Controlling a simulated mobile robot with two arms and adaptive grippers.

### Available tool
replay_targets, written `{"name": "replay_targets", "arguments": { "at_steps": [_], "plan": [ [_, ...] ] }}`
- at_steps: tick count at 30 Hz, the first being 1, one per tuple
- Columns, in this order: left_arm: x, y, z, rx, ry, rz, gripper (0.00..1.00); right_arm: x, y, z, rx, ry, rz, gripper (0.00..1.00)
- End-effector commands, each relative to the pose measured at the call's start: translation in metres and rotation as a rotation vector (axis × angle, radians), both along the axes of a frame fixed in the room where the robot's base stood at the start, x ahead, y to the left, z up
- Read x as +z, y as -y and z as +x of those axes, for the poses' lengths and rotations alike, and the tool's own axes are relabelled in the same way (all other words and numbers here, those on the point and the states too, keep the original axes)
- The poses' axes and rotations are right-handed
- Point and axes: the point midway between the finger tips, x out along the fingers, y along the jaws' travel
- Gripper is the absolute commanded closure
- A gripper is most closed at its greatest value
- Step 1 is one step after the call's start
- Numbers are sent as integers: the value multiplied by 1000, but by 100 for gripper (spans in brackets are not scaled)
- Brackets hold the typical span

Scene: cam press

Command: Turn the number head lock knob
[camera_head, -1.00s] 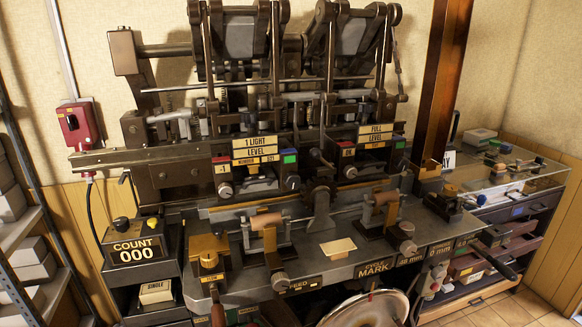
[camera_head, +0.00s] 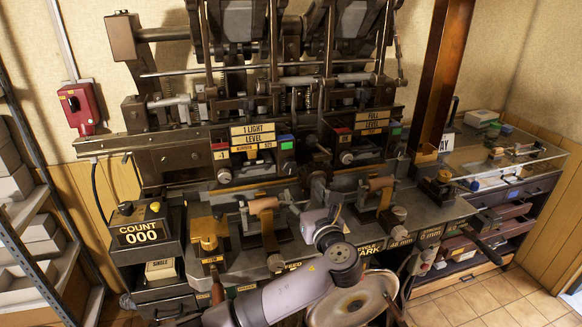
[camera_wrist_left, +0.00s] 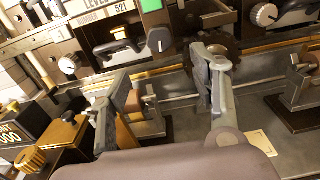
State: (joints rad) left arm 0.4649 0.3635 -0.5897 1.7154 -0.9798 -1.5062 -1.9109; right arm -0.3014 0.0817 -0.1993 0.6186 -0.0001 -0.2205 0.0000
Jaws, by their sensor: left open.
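The number head is the left head of the press, with a "1 LIGHT LEVEL" sign (camera_head: 252,134) above a small number plate. A left round knob (camera_head: 224,175) and a right round knob (camera_head: 287,169) sit on its front. The left one (camera_wrist_left: 69,64) and right one (camera_wrist_left: 159,40) also show in the left wrist view, with a black handle (camera_wrist_left: 120,47) between them. I cannot tell which is the lock knob. My left gripper (camera_head: 322,205) is over the bench, in front of and below the heads. Its fingers (camera_wrist_left: 165,78) are apart and empty, short of the knobs. My right gripper is not in view.
A second head with a "FULL LEVEL" sign (camera_head: 373,120) stands to the right. A toothed wheel (camera_wrist_left: 218,50) lies behind my right finger in the wrist view. A disc (camera_head: 352,300) hangs below.

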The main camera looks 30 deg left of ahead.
Motion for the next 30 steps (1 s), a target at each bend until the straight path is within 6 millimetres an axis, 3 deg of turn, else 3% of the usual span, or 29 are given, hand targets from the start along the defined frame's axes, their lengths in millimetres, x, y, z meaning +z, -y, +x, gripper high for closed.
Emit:
{"name": "replay_targets", "arguments": {
  "at_steps": [9,15,21,30],
  "plan": [
    [3,-55,46,3,-1,0,44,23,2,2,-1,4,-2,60],
    [2,-80,69,1,0,-1,44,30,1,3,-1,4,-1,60],
    [0,-93,79,-1,0,-3,44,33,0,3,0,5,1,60],
    [-1,-94,80,-2,1,-3,44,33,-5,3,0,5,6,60]
  ]
}}
